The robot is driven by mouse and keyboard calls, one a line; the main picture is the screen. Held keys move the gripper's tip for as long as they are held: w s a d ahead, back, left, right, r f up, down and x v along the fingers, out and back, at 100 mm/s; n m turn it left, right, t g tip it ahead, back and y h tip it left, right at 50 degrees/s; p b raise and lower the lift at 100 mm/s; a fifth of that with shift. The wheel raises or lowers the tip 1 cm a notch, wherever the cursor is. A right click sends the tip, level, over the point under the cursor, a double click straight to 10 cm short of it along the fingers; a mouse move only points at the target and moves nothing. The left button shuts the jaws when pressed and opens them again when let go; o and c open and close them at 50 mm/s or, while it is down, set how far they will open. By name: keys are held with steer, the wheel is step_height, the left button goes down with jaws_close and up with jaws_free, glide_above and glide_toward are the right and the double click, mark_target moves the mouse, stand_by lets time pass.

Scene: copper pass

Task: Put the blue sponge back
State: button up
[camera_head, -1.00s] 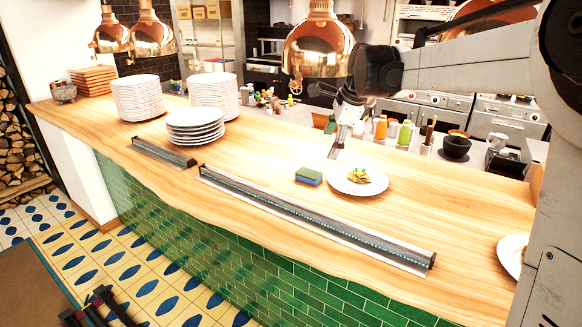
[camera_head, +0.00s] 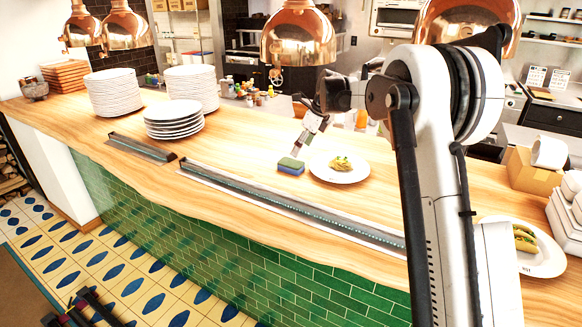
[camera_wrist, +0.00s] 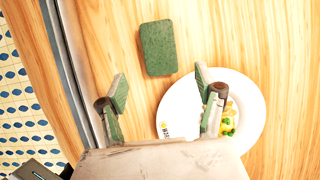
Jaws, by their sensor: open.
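The blue sponge (camera_head: 291,166), with a green top, lies flat on the wooden counter (camera_head: 240,150), just left of a white plate of food (camera_head: 338,168). In the wrist view the sponge (camera_wrist: 158,48) shows its green face, ahead of my gripper and roughly between the lines of its fingers. My gripper (camera_wrist: 160,90) is open and empty, with its two green-padded fingers spread apart. In the head view my gripper (camera_head: 299,146) is above the counter, close to the sponge. In the wrist view its right finger overlaps the plate (camera_wrist: 252,105).
A long metal rail strip (camera_head: 300,208) runs along the counter's front, near the sponge. Stacks of white plates (camera_head: 173,120) stand to the left. Copper lamps (camera_head: 298,35) hang above. Another plate with food (camera_head: 545,262) is at the right. Bare counter lies left of the sponge.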

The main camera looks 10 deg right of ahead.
mark_target(292, 163)
steer(key=x, duration=0.4)
steer(key=shift+w+f, duration=0.1)
steer(key=shift+f, duration=0.1)
steer(key=x, duration=0.3)
steer(key=p+x, duration=0.1)
steer(key=shift+w+a, duration=0.4)
steer(key=shift+a, duration=0.05)
steer(key=shift+f, duration=0.3)
steer(key=shift+f, duration=0.2)
steer(key=shift+c, duration=0.3)
steer(key=c, duration=0.8)
steer(key=shift+r, duration=0.25)
